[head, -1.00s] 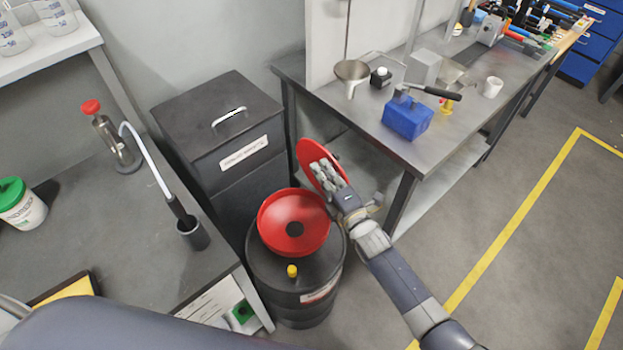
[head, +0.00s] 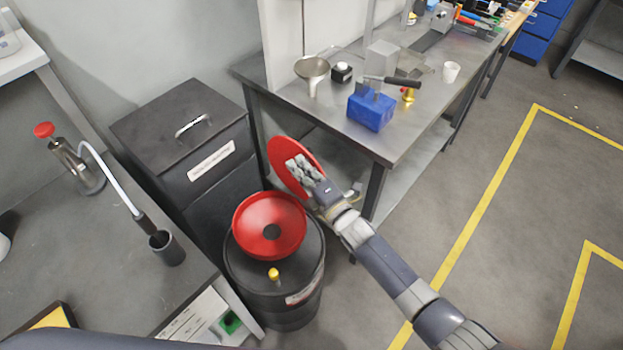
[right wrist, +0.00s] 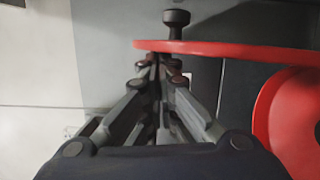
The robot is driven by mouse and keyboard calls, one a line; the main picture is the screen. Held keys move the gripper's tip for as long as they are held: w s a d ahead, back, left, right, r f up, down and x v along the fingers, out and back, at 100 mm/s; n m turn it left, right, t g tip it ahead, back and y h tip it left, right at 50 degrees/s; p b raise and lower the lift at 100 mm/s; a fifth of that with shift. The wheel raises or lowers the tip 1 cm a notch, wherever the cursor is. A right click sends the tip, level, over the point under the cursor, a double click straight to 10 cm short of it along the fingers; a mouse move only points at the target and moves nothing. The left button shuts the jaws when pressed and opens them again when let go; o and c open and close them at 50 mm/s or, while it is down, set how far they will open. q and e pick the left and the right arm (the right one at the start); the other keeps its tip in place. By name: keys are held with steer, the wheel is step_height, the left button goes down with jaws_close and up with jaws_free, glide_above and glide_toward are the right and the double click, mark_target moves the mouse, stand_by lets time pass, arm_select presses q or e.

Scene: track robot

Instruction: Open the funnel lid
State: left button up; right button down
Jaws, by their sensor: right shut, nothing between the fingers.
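The red funnel (head: 246,222) sits on top of a black drum (head: 260,290), its dark centre hole showing. Its red lid (head: 280,160) stands raised and tilted up at the funnel's back right side. My right gripper (head: 293,165) is shut and empty, with its fingertips in front of or against the lid's face; I cannot tell if they touch. In the right wrist view, the closed fingertips (right wrist: 157,60) are just below the lid's edge (right wrist: 225,50), with a black knob (right wrist: 176,20) beyond it. The funnel (right wrist: 290,115) shows at right there. My left gripper is not in view.
A black bin (head: 180,125) stands behind the drum. A grey bench (head: 90,265) with a red-topped bottle (head: 72,160) is at left. A metal table (head: 330,115) holding a blue box (head: 371,110) is behind at right. Floor at right is clear.

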steer(key=v, duration=1.1)
steer(key=s+d+f+m+g+h, duration=0.25)
steer(key=s+d+f+m, duration=0.2)
steer(key=f, duration=0.55)
steer(key=s+d+f+m+g+h, duration=0.1)
steer(key=s+d+f+m+h, duration=0.3)
steer(key=f, duration=0.7)
steer(key=s+d+f+m+g+h, duration=0.2)
steer(key=s+d+f+m, duration=0.3)
steer(key=f, duration=0.5)
steer(key=s+d+f+m+g+h, duration=0.1)
steer(key=s+f, duration=0.4)
steer(key=s, duration=0.5)
steer(key=s+d+f+m+g, duration=0.4)
steer(key=s+d+m, duration=0.1)
steer(key=s, duration=0.5)
steer(key=s+d+f+m+g+h, duration=0.1)
steer(key=s+d+f+m+g, duration=0.2)
steer(key=s, duration=0.7)
step_height(320, 180, down, 3)
steer(key=shift+r+m+h+b, duration=0.15)
steer(key=shift+m+h+b, duration=0.25)
steer(key=shift+m, duration=0.25)
